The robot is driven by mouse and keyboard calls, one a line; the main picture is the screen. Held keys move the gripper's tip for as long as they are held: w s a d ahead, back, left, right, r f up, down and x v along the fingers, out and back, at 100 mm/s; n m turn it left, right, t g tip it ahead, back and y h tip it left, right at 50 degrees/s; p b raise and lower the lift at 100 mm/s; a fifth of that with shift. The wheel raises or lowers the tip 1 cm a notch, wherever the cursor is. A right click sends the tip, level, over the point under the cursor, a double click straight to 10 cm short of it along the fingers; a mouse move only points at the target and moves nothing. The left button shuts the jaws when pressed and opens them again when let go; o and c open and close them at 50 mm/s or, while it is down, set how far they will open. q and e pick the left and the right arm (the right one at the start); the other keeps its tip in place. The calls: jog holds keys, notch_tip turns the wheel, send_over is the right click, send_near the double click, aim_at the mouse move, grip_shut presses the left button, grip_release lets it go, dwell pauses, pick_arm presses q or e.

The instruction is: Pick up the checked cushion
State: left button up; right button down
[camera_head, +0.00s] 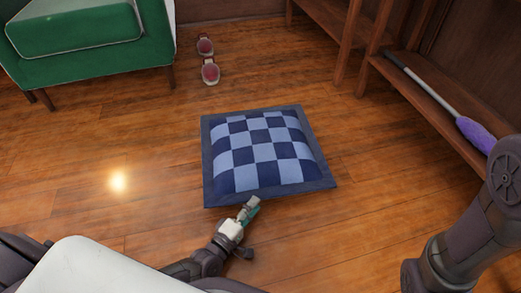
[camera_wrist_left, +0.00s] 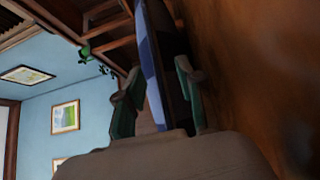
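The checked cushion (camera_head: 262,150), light and dark blue with a dark blue border, lies flat on the wooden floor in the middle of the head view. My left gripper (camera_head: 250,208) is low at its near edge. In the left wrist view my left gripper (camera_wrist_left: 160,100) has its two green-padded fingers apart, with the cushion's edge (camera_wrist_left: 151,60) seen between them. A gap shows beside the left finger; whether the right finger touches the cushion I cannot tell. My right arm shows at the right of the head view, but its gripper is out of view.
A green armchair (camera_head: 85,40) stands at the back left. Red-and-white shoes (camera_head: 209,70) lie behind the cushion. A wooden shelf (camera_head: 420,85) at the right holds a long grey-handled item with a purple head (camera_head: 476,135). The floor around the cushion is clear.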

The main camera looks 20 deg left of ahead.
aim_at(262, 197)
pick_arm(q)
jog(key=b+x, duration=0.2)
jog(key=x, duration=0.2)
jog(key=shift+d, duration=0.15)
jog(key=shift+w+r, duration=0.15)
jog(key=shift+w, duration=0.05)
jog(key=shift+c, duration=0.3)
grip_shut()
